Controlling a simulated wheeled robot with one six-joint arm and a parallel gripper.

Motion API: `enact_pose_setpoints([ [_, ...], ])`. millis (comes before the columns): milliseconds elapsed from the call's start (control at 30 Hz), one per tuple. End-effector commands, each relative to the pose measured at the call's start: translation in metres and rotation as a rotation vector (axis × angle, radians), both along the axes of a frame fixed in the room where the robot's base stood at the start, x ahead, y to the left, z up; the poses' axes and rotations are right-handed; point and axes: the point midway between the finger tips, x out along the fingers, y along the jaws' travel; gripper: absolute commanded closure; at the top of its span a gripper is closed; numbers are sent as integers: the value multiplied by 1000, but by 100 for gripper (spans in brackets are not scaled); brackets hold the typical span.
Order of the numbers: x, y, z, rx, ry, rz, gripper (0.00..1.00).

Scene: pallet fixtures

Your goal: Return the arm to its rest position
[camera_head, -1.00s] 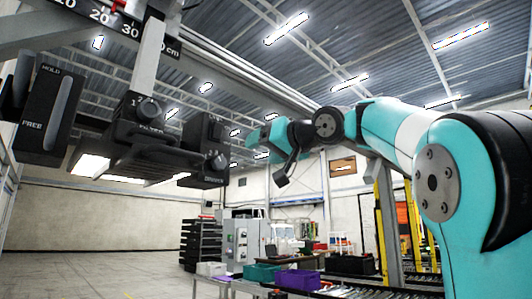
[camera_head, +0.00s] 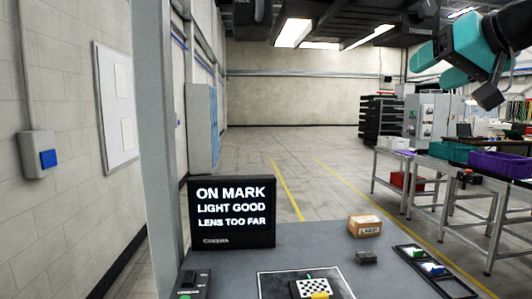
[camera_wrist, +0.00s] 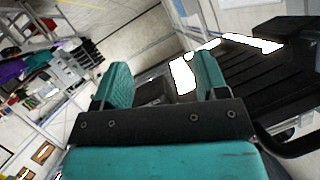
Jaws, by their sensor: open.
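My arm shows at the upper right of the head view, with its teal and black wrist end (camera_head: 480,45) raised well above the tables. In the wrist view my gripper (camera_wrist: 158,72) has its two teal fingers wide apart. I see nothing held between them. Behind and to the right of the fingers, a dark ribbed fixture with bright lit panels (camera_wrist: 183,75) fills the view. The rest of my arm is out of the head view.
A black screen (camera_head: 232,212) reads ON MARK, LIGHT GOOD, LENS TOO FAR. A checkered board (camera_head: 310,289), a cardboard box (camera_head: 364,226) and a black tray (camera_head: 436,271) lie on the grey bench. The dark lamp rig (camera_head: 345,28) hangs above. A purple bin (camera_head: 497,164) stands right.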

Motion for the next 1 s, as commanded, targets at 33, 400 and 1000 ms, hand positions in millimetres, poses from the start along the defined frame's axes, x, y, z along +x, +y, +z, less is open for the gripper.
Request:
enact_pose_setpoints([
  [33, -4, 27, -34, -6, 80, 66, 33],
  [400, -133, 157, -252, -232, 631, 542, 33],
  [1000, -229, 167, -325, -395, 852, 768, 33],
])
